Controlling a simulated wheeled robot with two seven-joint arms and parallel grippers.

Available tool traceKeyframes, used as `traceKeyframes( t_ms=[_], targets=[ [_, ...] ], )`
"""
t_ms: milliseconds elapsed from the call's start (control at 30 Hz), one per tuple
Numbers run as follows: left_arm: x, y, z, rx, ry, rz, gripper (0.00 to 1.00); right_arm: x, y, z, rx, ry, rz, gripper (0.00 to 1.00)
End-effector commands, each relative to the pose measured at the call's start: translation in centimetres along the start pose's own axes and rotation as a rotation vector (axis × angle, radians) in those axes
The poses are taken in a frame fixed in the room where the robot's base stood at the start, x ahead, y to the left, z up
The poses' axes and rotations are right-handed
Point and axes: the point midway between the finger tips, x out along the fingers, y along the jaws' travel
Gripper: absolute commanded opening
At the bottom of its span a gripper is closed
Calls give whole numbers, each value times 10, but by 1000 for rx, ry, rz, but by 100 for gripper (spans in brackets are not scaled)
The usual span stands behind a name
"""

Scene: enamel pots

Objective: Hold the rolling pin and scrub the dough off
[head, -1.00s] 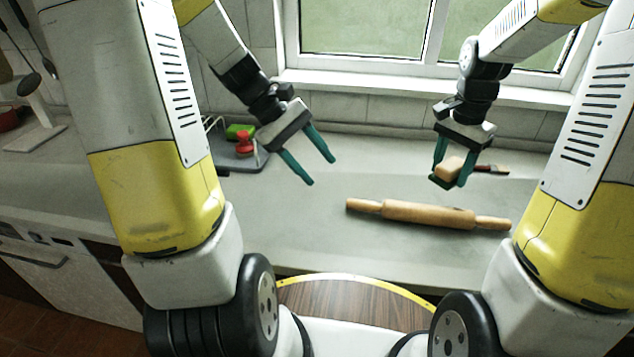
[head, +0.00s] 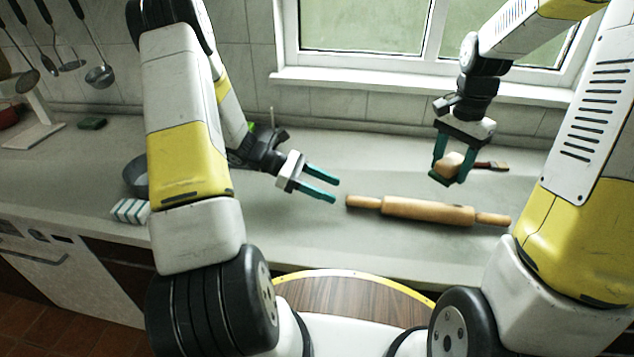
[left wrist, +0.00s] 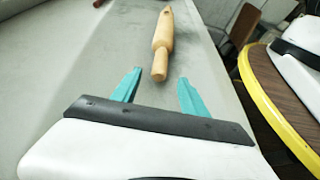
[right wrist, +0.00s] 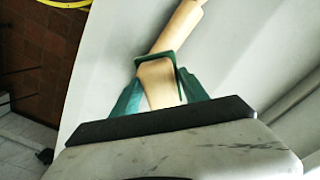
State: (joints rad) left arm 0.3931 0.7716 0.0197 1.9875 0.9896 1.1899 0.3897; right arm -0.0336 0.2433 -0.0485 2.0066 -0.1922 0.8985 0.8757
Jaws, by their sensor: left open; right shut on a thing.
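The wooden rolling pin (head: 428,209) lies flat on the grey counter, its handles pointing left and right. My left gripper (head: 336,191) is open and empty just off its left handle. In the left wrist view the pin (left wrist: 163,42) lies just beyond the open fingertips (left wrist: 160,78), not between them. My right gripper (head: 448,179) is shut on a tan block-like thing (head: 449,164), perhaps a scrubbing brush, above and behind the pin. The block (right wrist: 156,84) also shows in the right wrist view, with the pin (right wrist: 186,24) beyond. I cannot make out dough clearly.
A brush with a dark reddish handle (head: 491,166) lies behind my right gripper. A striped sponge (head: 130,211) and a dark round pan (head: 134,174) are at the left, beside my left arm. The counter in front of the pin is clear.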

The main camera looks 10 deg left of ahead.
Motion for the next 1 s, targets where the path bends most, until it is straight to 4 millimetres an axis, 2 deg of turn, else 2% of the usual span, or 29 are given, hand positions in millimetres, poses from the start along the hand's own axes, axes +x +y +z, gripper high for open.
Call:
traceKeyframes(
  t_ms=[200,400,600,867,1000],
  targets=[
    [44,-1,0,0,-2,-3,52,0,0,0,0,0,0,20],
    [73,-1,0,1,0,-3,52,0,0,0,0,0,0,20],
    [85,0,0,1,0,-1,52,0,0,0,0,0,0,20],
    [86,0,0,1,1,-1,52,0,0,0,0,0,0,20],
    [86,0,0,1,1,-1,28,0,0,0,0,0,0,20]
  ],
)
